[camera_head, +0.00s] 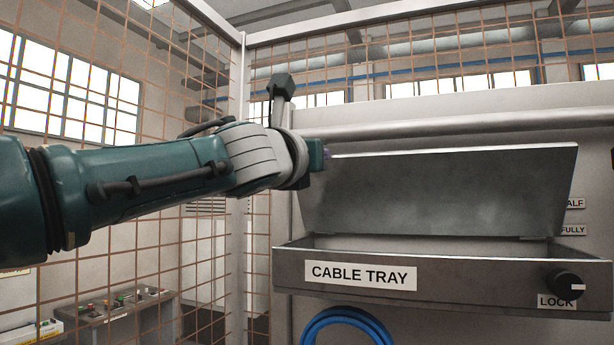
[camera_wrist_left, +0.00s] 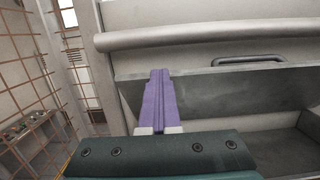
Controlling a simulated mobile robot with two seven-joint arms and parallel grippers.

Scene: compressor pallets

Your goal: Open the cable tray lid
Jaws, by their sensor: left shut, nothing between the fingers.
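The cable tray (camera_head: 440,275) is a grey metal box on a panel, with a "CABLE TRAY" label on its front. Its lid (camera_head: 440,195) stands raised at the back, tilted up, and the tray's inside is exposed. The lid (camera_wrist_left: 225,95) and part of the tray's inside (camera_wrist_left: 285,150) also show in the left wrist view. A dark handle (camera_wrist_left: 248,61) shows just above the lid's upper edge there. My left gripper (camera_head: 326,154) is at the lid's upper left corner. Its purple fingers (camera_wrist_left: 160,75) are together and empty; contact with the lid cannot be told. My right gripper is not in view.
A dark knob (camera_head: 564,285) with a "LOCK" label is at the tray's front right. A thick pipe (camera_head: 450,128) runs above the lid. Wire mesh fencing (camera_head: 215,240) stands at left. A blue hose (camera_head: 345,320) hangs below the tray. A cluttered bench (camera_head: 115,310) stands beyond the mesh.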

